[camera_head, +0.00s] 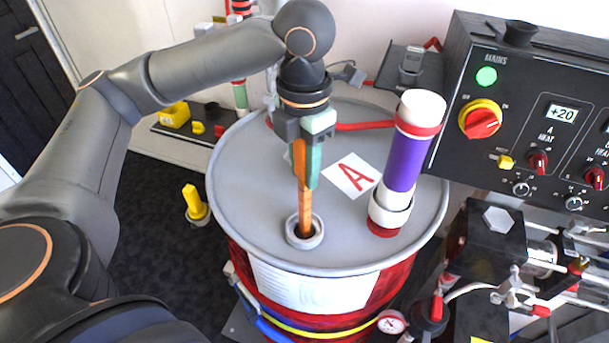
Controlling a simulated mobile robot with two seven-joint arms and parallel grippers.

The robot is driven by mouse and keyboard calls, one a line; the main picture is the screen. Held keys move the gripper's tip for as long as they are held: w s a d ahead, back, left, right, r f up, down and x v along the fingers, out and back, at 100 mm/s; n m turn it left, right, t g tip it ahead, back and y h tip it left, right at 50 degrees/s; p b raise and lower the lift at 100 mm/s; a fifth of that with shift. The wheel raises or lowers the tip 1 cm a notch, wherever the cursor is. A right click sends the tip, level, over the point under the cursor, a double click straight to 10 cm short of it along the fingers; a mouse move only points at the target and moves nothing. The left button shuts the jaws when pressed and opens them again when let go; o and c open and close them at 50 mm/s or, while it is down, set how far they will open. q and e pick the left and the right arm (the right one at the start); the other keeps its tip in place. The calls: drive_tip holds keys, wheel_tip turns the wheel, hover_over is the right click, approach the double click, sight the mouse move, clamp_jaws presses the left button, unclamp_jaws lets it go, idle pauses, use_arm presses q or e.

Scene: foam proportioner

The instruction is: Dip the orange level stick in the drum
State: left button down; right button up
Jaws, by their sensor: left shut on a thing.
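The orange level stick (305,212) stands upright in the head view, with its lower end inside the ringed opening (291,236) in the drum lid. How deep it reaches is hidden. My left gripper (306,165) points down over the lid and is shut on the upper part of the stick. The drum (240,170) is red with a grey lid and a white label on its front. My right gripper is not in view.
A black control panel (530,110) stands at the right. A yellow-handled thing (195,203) is on the dark floor at left.

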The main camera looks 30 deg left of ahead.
use_arm(q)
drive_tip(key=shift+r, duration=8.5)
